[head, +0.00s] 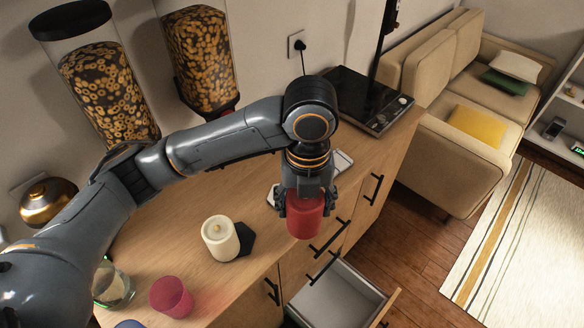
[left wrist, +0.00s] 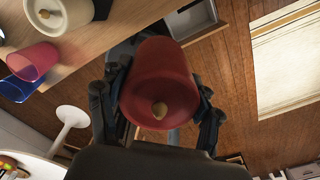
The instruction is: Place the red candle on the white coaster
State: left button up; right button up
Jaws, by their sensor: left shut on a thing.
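My left gripper (head: 306,204) is shut on the red candle (head: 305,219) and holds it upright near the counter's front edge. The candle also fills the middle of the left wrist view (left wrist: 160,85), with the fingers on both sides of it. A pale, angular piece that looks like the white coaster (head: 271,195) shows just left of the gripper on the counter. Most of it is hidden behind the gripper. My right gripper is not in view.
A cream candle (head: 219,238) stands beside a black hexagonal coaster (head: 245,240). A pink cup (head: 171,297) and a clear glass (head: 112,286) stand nearer. A drawer (head: 335,299) is open below the counter. A black hob (head: 361,98) lies at the far end.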

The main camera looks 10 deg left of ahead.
pick_arm(q)
jog(key=shift+w+a+f+p, duration=0.45)
jog(key=shift+w+a+f, duration=0.25)
jog(key=shift+w+f, duration=1.45)
jog(key=shift+w+a+f+p, duration=0.5)
jog(key=shift+w+a+f, duration=0.25)
jog(key=shift+w+f, duration=1.4)
jog(key=shift+w+a+f+p, duration=0.45)
jog(key=shift+w+a+f, duration=0.25)
jog(key=shift+w+f, duration=1.45)
jog(key=o, duration=1.4)
notch_tip(320, 180, up, 12)
jog(key=b, duration=0.2)
jog(key=shift+r, duration=0.15)
